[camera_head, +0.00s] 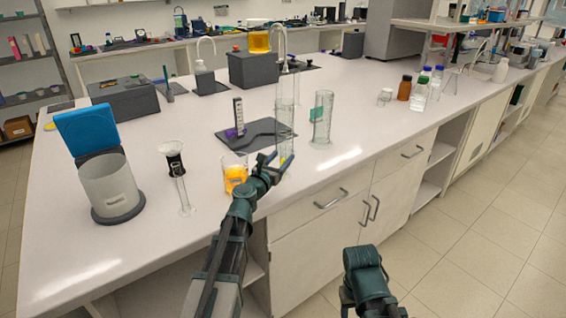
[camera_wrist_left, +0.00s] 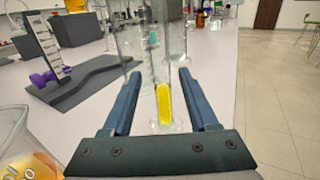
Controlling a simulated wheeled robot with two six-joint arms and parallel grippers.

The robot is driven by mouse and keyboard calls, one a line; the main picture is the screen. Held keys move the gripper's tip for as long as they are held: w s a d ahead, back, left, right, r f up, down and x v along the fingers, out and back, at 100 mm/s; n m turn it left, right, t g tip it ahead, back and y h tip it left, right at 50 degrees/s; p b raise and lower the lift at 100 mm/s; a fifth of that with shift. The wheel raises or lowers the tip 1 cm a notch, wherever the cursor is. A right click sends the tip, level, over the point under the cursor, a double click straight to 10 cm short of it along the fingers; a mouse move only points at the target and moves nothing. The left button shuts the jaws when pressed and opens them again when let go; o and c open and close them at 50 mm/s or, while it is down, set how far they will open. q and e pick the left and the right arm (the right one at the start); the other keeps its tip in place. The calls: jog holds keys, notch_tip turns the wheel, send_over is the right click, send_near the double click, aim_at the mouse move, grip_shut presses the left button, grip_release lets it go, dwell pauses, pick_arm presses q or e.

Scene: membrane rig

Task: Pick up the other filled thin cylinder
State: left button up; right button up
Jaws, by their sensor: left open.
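A tall clear thin cylinder (camera_head: 285,118) with yellow contents at its bottom stands upright near the front edge of the bench. In the left wrist view, its yellow fill (camera_wrist_left: 164,103) shows between the two fingers. My left gripper (camera_head: 278,161) is open, with a finger on either side of the cylinder's lower part. I cannot tell whether either finger touches it. In the left wrist view, my left gripper (camera_wrist_left: 159,76) holds nothing clamped.
A wider clear cylinder (camera_head: 322,118) with a green piece stands to the right. A beaker with orange contents (camera_head: 235,173) is close to my left wrist. A dark mat (camera_head: 238,143) bears a scaled stand (camera_head: 239,115). A glass funnel piece (camera_head: 177,172) stands at left.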

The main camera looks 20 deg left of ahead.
pick_arm(q)
jog(key=w, duration=0.2)
jog(key=w+d, duration=0.1)
jog(key=shift+w+r, duration=0.25)
jog(key=shift+w, duration=0.15)
jog(key=shift+s, duration=0.1)
grip_shut()
